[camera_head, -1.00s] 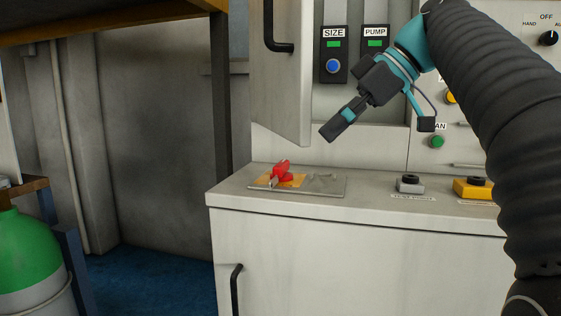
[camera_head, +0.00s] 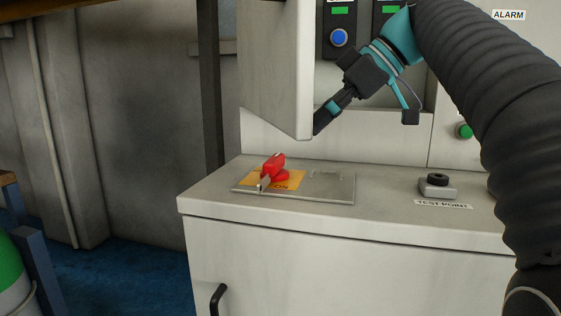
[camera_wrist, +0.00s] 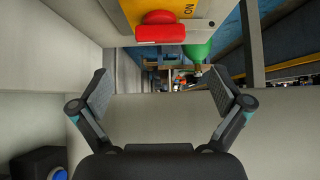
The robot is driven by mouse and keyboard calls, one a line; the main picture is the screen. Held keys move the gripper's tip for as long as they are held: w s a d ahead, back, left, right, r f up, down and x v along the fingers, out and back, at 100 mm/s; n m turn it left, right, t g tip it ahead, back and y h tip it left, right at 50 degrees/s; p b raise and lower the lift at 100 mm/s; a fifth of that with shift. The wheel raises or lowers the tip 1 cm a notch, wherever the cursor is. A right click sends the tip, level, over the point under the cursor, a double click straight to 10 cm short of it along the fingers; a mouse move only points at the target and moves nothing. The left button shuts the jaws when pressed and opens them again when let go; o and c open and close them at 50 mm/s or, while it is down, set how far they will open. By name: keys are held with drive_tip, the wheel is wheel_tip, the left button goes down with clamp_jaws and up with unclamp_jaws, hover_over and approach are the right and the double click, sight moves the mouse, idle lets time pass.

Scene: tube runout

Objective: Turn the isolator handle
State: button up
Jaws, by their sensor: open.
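The isolator handle (camera_head: 275,167) is red and sits on a yellow plate (camera_head: 291,180) fixed to a grey metal panel on the cabinet top. A small pale tag or pointer shows at its near side, beside the letters "ON". In the wrist view the red handle (camera_wrist: 160,33) shows at the top centre, on the yellow plate (camera_wrist: 184,9). My gripper (camera_head: 318,130) is above and to the right of the handle in the head view, apart from it, tilted down to the left. In the wrist view its two fingers (camera_wrist: 162,92) are spread wide with nothing between them.
An open cabinet door (camera_head: 276,75) hangs close to my gripper's left. A grey test point block (camera_head: 437,187) stands right of the panel. A blue button (camera_head: 339,38) is behind the gripper. The counter between panel and test point is clear.

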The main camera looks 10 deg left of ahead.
sight(277, 158)
drive_tip(key=b+x, duration=0.2)
drive_tip(key=x, duration=0.7)
drive_tip(key=shift+a+f, duration=0.15)
drive_tip(key=shift+f, duration=0.1)
drive_tip(key=c, duration=1.6)
drive_tip(key=shift+a, duration=0.1)
